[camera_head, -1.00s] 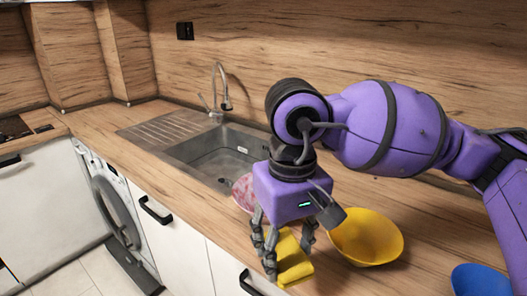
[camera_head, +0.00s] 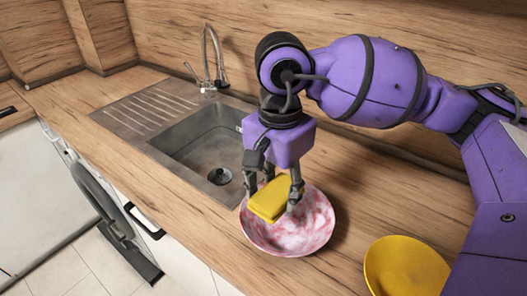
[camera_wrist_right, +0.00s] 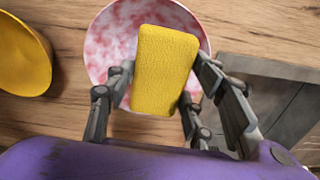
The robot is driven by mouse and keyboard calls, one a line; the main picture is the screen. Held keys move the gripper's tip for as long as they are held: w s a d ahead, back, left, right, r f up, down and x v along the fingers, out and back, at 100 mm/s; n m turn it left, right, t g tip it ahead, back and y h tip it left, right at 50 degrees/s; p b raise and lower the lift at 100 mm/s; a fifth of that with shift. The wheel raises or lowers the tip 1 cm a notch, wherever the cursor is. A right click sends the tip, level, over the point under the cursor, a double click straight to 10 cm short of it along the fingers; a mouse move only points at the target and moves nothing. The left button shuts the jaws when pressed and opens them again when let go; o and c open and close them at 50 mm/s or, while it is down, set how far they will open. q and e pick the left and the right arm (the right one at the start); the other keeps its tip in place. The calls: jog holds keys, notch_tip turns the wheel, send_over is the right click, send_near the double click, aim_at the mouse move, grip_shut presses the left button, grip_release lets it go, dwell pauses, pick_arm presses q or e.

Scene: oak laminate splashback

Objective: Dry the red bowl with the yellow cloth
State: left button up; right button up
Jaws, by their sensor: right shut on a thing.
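The red bowl (camera_head: 310,232) is mottled red and white and sits upright on the counter, right of the sink. It also shows in the right wrist view (camera_wrist_right: 108,45). My right gripper (camera_head: 270,200) is shut on the folded yellow cloth (camera_head: 268,203) and holds it over the left part of the bowl. In the right wrist view the yellow cloth (camera_wrist_right: 165,70) lies between the fingers and covers part of the bowl. I cannot tell whether the cloth touches the bowl. My left gripper is not in view.
A yellow bowl (camera_head: 402,270) stands on the counter to the right. The steel sink (camera_head: 205,150) with its tap (camera_head: 213,60) and ribbed drainer (camera_head: 145,110) is to the left. The wooden splashback (camera_head: 250,35) rises behind. Bare counter (camera_head: 385,185) lies behind the bowls.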

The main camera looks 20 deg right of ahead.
aim_at(287, 191)
jog(key=m, duration=0.3)
jog(key=r+m+p, duration=0.1)
jog(key=shift+s+d+m, duration=0.3)
jog(key=shift+s+d, duration=0.05)
jog(key=shift+d, duration=0.05)
jog(key=shift+d+m+p, duration=0.15)
jog(key=shift+m+p, duration=0.15)
jog(key=shift+m, duration=0.8)
jog(key=m, duration=0.2)
jog(key=m+p, duration=0.1)
jog(key=m, duration=0.1)
jog(key=shift+d+r+m, duration=0.2)
jog(key=shift+d+m, duration=0.3)
jog(key=shift+m, duration=0.5)
jog(key=shift+f, duration=0.75)
notch_tip(287, 191, down, 2)
jog(key=shift+f+b, duration=0.1)
jog(key=shift+b, duration=0.5)
jog(key=shift+f, duration=0.15)
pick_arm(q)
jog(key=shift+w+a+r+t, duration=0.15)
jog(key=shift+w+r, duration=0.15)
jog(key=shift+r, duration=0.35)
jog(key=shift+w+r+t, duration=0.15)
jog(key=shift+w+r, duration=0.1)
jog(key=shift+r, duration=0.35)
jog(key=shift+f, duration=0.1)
